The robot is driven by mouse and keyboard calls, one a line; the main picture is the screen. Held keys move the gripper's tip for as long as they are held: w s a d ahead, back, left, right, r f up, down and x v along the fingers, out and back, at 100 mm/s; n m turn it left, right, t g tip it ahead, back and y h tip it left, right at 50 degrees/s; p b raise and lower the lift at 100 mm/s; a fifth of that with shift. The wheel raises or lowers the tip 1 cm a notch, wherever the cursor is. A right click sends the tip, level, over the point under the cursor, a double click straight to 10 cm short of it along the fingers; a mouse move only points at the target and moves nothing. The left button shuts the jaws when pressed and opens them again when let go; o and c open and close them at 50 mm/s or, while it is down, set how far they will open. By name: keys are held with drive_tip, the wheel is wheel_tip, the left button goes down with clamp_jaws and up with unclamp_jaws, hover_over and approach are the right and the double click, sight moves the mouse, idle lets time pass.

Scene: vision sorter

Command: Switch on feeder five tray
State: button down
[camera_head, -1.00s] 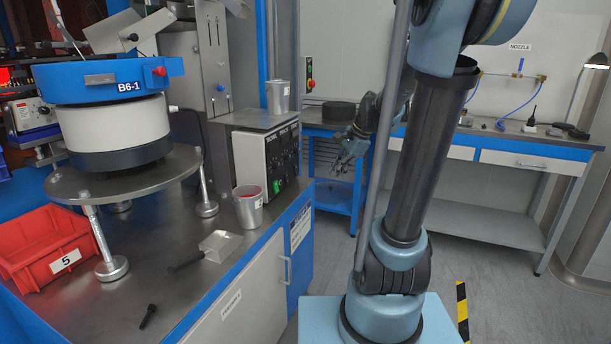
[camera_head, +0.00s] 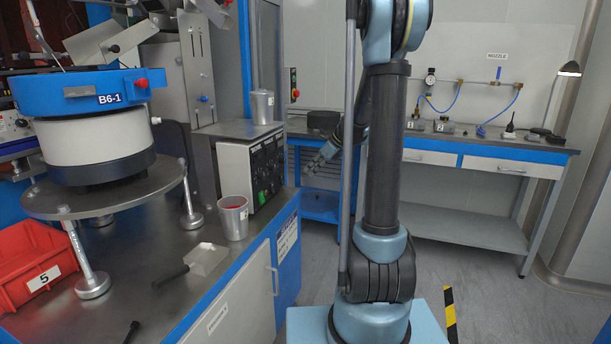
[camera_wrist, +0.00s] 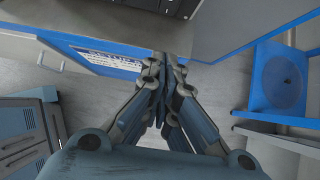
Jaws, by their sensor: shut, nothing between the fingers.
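A grey control box (camera_head: 234,168) with a black front panel (camera_head: 268,165) stands on the left workbench. Its panel carries several knobs or switches and a green element low on its left; the labels are too small to read. The vibratory bowl feeder (camera_head: 95,97), marked B6-1, stands on a round plate to the left of the box. A red bin (camera_head: 12,293) labelled 5 sits at the far left. My gripper (camera_head: 318,162) is shut and empty, to the right of the panel and apart from it. In the wrist view, my gripper (camera_wrist: 162,62) points toward the bench edge.
A blue stand (camera_head: 322,205) is behind my gripper. Floor is open at right.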

sight(282, 180)
drive_tip(key=x, duration=0.3)
drive_tip(key=a+r+x, duration=0.1)
drive_tip(key=x, duration=0.6)
drive_tip(key=shift+w+a, duration=0.45)
drive_tip(key=shift+w, duration=0.05)
drive_tip(key=shift+w+a+f, duration=0.1)
drive_tip(key=shift+w+a, duration=0.05)
drive_tip(key=shift+a, duration=0.25)
drive_tip(key=shift+a, duration=0.1)
